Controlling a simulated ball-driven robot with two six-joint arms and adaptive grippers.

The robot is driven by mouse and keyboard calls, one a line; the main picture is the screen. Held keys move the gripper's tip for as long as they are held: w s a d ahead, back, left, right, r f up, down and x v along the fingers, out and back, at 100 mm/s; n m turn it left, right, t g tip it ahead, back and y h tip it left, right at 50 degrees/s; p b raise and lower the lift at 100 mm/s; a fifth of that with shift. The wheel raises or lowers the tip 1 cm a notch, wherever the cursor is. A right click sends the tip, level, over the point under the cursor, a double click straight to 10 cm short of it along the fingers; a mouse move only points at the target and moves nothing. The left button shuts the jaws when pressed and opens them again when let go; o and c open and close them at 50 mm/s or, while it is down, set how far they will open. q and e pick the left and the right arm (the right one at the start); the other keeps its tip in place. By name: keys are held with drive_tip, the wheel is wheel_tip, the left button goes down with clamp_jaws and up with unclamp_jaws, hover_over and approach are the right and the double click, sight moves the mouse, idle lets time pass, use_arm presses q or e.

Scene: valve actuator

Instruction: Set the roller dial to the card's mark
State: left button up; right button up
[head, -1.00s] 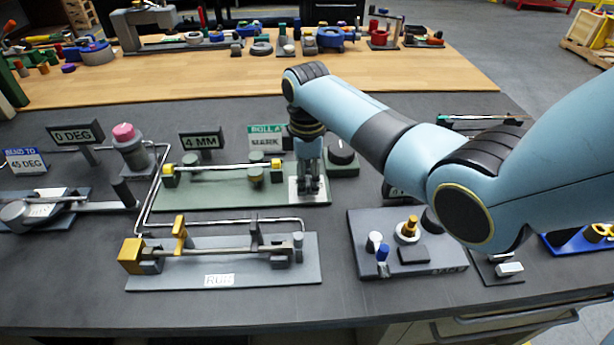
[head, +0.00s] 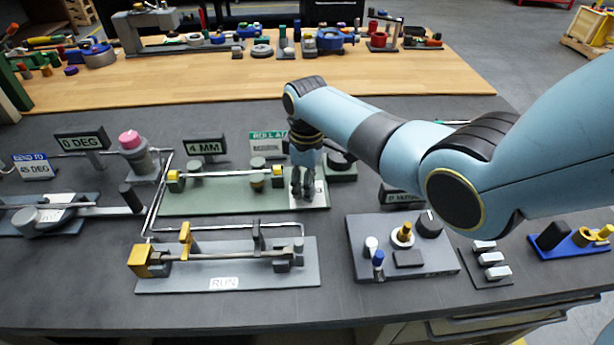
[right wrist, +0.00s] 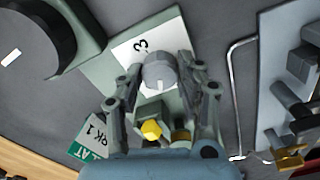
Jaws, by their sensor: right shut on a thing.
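My right gripper (head: 303,190) points down at the right end of the green roller base (head: 235,201). The right wrist view shows its fingers (right wrist: 162,85) closed around a grey round knob (right wrist: 159,70), the roller dial. The dial stands on a white scale plate (right wrist: 128,48) where a "3" is readable; the fingers hide other marks. A green-and-white card (head: 268,143) stands behind the base. I cannot clearly read where the dial points. My left gripper is out of view.
A "4 MM" sign (head: 205,147) stands behind the green base. A black knob (head: 340,160) is close to the right of my gripper. A grey fixture marked RUN (head: 226,283) lies in front, and a grey control box (head: 402,262) at the right front.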

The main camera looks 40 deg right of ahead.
drive_tip(key=shift+m+p, duration=0.95)
drive_tip(key=shift+m, duration=1.25)
drive_tip(key=o, duration=1.1)
drive_tip(key=shift+o, duration=0.2)
drive_tip(key=shift+r, duration=0.15)
wheel_tip(320, 180, up, 12)
